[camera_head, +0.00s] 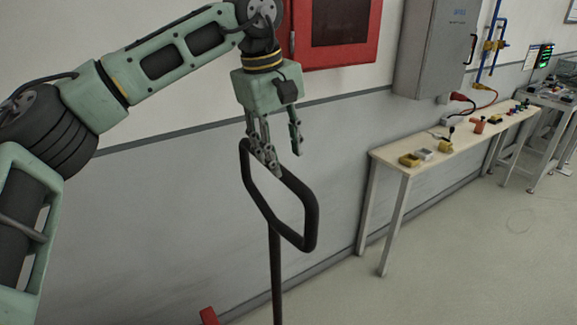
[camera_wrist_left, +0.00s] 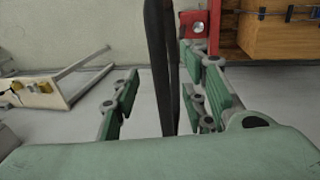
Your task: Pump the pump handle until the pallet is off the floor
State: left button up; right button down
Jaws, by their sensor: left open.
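The pump handle (camera_head: 312,225) is a black closed loop on a thin upright shaft, in the middle of the head view. My left gripper (camera_head: 284,152) points down at the top of the loop, its fingers open around or close beside the upper bar. In the left wrist view the dark handle bar (camera_wrist_left: 161,65) runs between the spread fingers, and I see no clear grip on it. A red part (camera_head: 208,316) shows at the bottom edge near the shaft. The pallet is not clearly identifiable. My right gripper is out of view.
A narrow wooden bench (camera_head: 440,155) with small items stands along the wall at right. A red wall cabinet (camera_head: 345,40) and a grey electrical box (camera_head: 432,50) hang above. A wooden crate (camera_wrist_left: 275,38) stands at upper right in the wrist view.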

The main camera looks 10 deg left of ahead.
aim_at(288, 174)
pick_arm(q)
jog(key=f, duration=0.4)
jog(key=shift+w+d+f+p, duration=0.1)
jog(key=shift+w+d+p, duration=0.2)
jog(key=shift+p, duration=0.1)
jog(key=shift+w+d+f, duration=0.1)
jog(key=shift+w+f, duration=0.1)
jog(key=shift+f, duration=0.55)
jog(key=c, duration=0.9)
grip_shut()
jog(key=shift+d, duration=0.1)
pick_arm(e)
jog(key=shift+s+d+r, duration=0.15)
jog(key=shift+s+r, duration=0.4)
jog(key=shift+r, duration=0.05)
